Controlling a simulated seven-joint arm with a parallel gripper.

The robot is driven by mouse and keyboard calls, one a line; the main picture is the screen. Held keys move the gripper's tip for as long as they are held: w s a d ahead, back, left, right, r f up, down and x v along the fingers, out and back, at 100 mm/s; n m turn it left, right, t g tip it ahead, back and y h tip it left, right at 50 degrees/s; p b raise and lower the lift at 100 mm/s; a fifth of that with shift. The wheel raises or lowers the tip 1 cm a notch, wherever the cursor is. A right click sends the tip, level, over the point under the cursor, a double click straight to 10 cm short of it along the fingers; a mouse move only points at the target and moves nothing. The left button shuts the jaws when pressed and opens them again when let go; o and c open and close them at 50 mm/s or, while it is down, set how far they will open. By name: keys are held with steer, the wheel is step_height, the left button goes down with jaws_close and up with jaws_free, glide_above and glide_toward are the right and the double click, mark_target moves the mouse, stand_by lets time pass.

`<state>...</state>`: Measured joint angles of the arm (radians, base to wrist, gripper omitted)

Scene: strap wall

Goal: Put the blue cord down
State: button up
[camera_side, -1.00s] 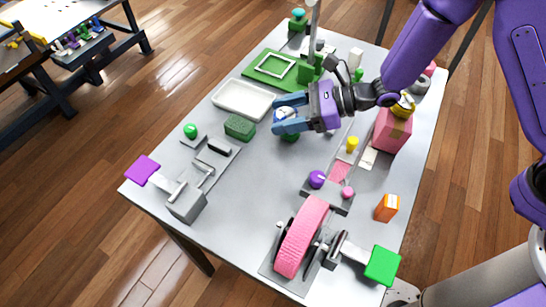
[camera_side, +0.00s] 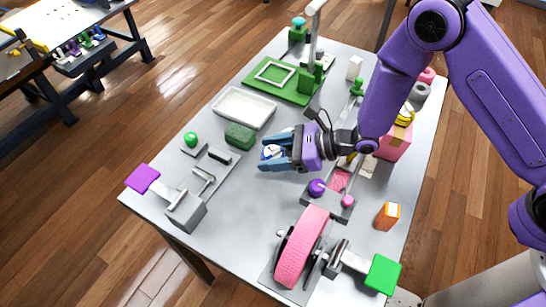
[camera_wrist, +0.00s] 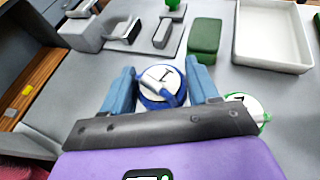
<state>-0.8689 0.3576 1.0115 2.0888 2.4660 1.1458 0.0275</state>
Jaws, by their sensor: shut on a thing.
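The blue cord (camera_wrist: 160,88) is a round white-topped coil with a dark mark and a blue rim. My gripper (camera_wrist: 161,80) is shut on it, one blue finger on each side, in the wrist view. In the side view my gripper (camera_side: 268,155) is low over the middle of the table, with the blue cord (camera_side: 271,152) showing between its fingertips. I cannot tell whether the cord touches the table. A similar green-rimmed coil (camera_wrist: 248,104) lies just right of the right finger in the wrist view, partly hidden by my gripper.
A green block (camera_side: 240,136) and a white tray (camera_side: 243,91) stand behind. A grey latch fixture (camera_side: 186,211) is to the left, a pink wheel (camera_side: 302,247) in front, and a plate with a purple ball (camera_side: 317,187) to the right. Bare table (camera_side: 240,205) lies in front of the gripper.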

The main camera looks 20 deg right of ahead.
steer(key=shift+f, duration=1.2)
steer(key=shift+f, duration=0.1)
steer(key=o, duration=0.8)
steer(key=v, duration=1.2)
steer(key=shift+w+r, duration=0.1)
steer(key=shift+r, duration=0.1)
steer(key=shift+a+r, duration=0.1)
